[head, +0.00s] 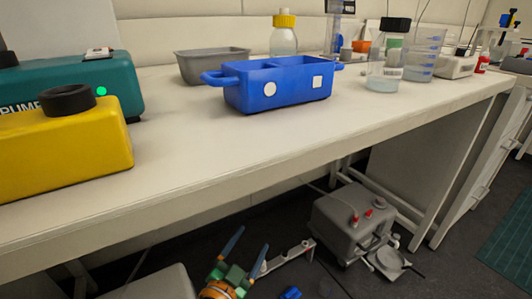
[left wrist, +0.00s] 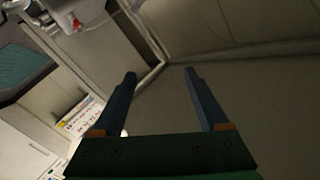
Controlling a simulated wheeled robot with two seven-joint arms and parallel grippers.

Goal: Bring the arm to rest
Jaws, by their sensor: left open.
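My left gripper (head: 253,238) shows low in the head view, below the front edge of the bench and in front of the dark floor. Its two blue fingers stand apart with nothing between them. In the left wrist view the gripper (left wrist: 160,74) is also open and empty, with the fingers well apart. No object touches the fingers. My right gripper is not seen.
The white bench (head: 215,140) carries a blue carrier (head: 275,88), a grey tray (head: 212,65), a yellow container (head: 65,150), a teal pump (head: 118,82) and bottles (head: 387,70). A grey device (head: 350,222) sits under the bench, right of my left gripper.

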